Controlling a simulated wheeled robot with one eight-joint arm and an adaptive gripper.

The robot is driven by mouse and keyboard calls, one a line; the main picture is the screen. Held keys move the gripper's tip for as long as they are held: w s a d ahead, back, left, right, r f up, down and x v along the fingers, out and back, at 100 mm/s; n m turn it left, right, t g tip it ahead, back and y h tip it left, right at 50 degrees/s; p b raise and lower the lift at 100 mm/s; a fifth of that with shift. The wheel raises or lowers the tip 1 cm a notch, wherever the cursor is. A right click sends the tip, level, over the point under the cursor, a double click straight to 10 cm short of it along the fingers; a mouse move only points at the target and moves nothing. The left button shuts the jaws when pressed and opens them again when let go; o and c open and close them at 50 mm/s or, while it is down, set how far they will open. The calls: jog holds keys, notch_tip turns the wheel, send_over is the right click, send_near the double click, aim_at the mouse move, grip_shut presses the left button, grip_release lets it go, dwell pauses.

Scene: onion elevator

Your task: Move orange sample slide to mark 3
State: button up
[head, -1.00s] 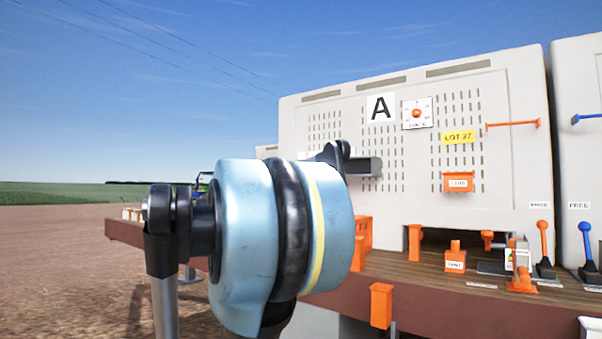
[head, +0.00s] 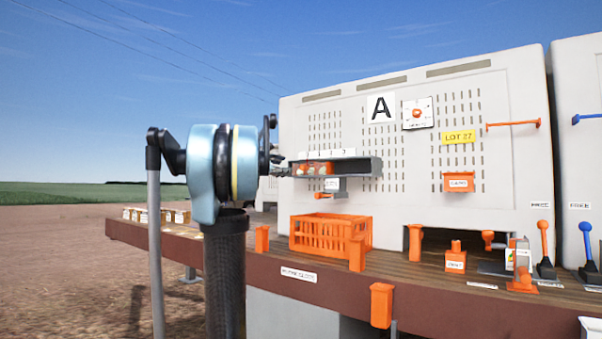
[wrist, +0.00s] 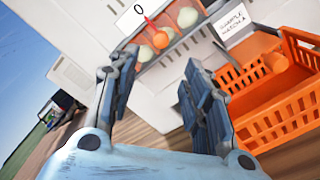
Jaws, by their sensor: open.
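On machine A (head: 420,160), a dark sample window (head: 357,167) runs sideways under a white number strip (head: 335,153). Its left part holds onions, with orange-red parts among them. In the wrist view, a small orange knob on a red stem (wrist: 156,34) stands before the window, close to the mark 0 card (wrist: 138,12); this looks like the slide. My gripper (head: 278,166) is at the window's left end. In the wrist view my gripper (wrist: 160,85) is open and empty, its fingers just short of the knob. Mark 3 is not in the wrist view.
An orange crate (head: 330,218) stands on the deck below the window. An orange handle (head: 330,194) sticks out under the window's label and also shows in the wrist view (wrist: 257,47). Orange posts (head: 357,254) line the deck edge. Open air lies left of the machine.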

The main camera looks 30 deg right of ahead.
aim_at(302, 168)
jog(key=x, duration=1.5)
jog(key=shift+d, duration=0.3)
grip_shut()
